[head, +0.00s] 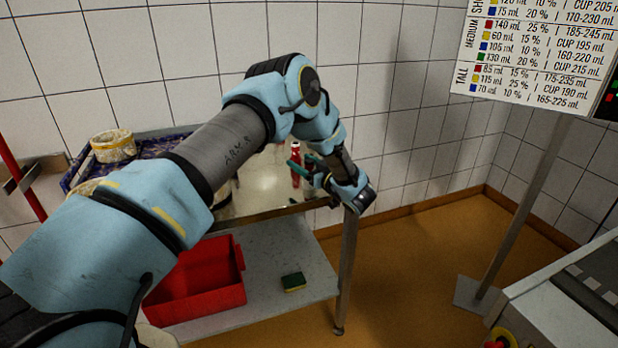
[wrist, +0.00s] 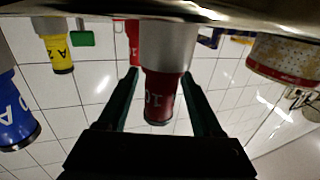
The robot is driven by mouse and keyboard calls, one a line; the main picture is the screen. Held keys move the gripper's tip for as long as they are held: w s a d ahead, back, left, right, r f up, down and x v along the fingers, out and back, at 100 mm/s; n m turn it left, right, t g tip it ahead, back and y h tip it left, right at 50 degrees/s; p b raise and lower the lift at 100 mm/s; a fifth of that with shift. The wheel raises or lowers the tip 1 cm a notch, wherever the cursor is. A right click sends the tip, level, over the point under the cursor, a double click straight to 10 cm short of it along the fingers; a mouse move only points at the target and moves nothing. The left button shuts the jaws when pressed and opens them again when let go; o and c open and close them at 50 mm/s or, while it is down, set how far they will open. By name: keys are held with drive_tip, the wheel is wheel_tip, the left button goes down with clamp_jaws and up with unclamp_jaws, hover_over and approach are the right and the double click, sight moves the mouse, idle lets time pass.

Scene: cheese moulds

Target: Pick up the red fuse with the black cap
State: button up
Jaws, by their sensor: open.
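In the wrist view, which looks upside down, a fuse with a grey body and a red end marked "10" (wrist: 158,92) stands between my gripper's (wrist: 160,74) two dark green fingers. The fingers are open, one on each side, with a gap to it. Another red thing (wrist: 132,38) shows partly behind it; its cap is hidden. In the head view a red fuse (head: 295,176) stands upright on the shiny tabletop beside my gripper (head: 300,160). I cannot make out a black cap clearly in either view.
Near the fuse in the wrist view are a yellow piece (wrist: 60,55), a blue piece (wrist: 17,115), a green piece (wrist: 82,38) and a white-and-red tub (wrist: 285,60). In the head view, a red bin (head: 200,278) and sponge (head: 293,282) lie on the lower shelf. A tiled wall stands behind.

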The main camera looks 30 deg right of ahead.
clamp_jaws()
idle(0.4)
